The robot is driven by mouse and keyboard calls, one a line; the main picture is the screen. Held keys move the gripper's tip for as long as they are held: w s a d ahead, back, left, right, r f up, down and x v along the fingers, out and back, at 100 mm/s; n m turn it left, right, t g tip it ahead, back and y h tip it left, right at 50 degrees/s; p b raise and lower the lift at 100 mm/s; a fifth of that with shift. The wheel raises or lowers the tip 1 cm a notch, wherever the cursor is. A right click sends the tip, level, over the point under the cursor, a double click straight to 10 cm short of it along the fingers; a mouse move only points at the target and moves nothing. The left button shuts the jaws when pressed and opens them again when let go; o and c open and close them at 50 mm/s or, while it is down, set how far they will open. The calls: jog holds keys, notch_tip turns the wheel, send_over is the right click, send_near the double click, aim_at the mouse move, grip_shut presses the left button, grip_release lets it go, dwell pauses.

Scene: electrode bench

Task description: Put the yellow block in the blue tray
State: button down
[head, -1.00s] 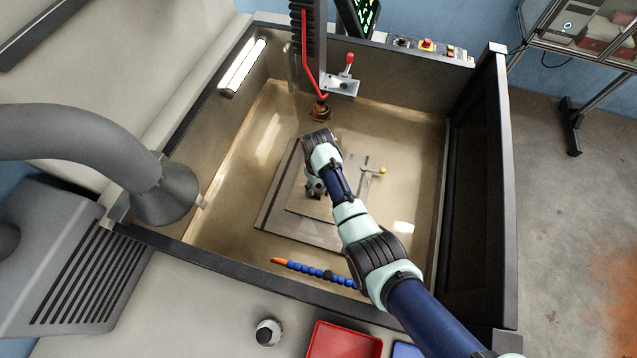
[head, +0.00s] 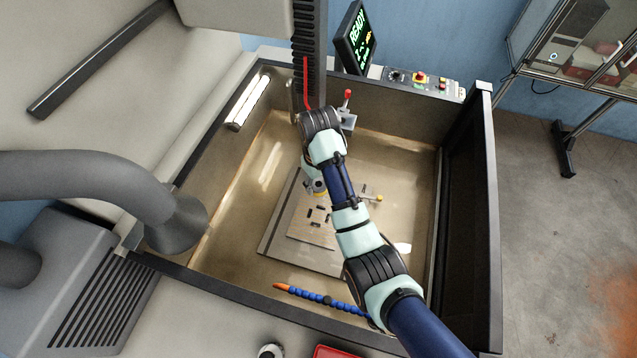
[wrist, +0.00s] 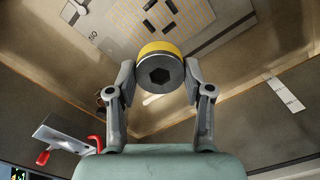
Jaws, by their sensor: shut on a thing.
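My gripper (wrist: 160,82) is shut on a round yellow block (wrist: 156,48), with a finger on each side of it. The block has a yellow side and a dark grey face with a hexagonal recess. In the head view my gripper (head: 316,186) hangs over the plate in the tank, with a little yellow showing at its tip. In the wrist view the block appears clear of the plate. The blue tray is not in view now.
The plate (head: 278,232) carries several small dark pieces and a yellow-knobbed clamp (head: 379,198). Dark tank walls (head: 468,200) surround it. A blue hose with an orange tip (head: 320,299) lies near the front wall. A red tray (head: 335,352) shows at the bottom edge.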

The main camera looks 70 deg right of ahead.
notch_tip(320, 180, up, 10)
jog(key=p, duration=1.1)
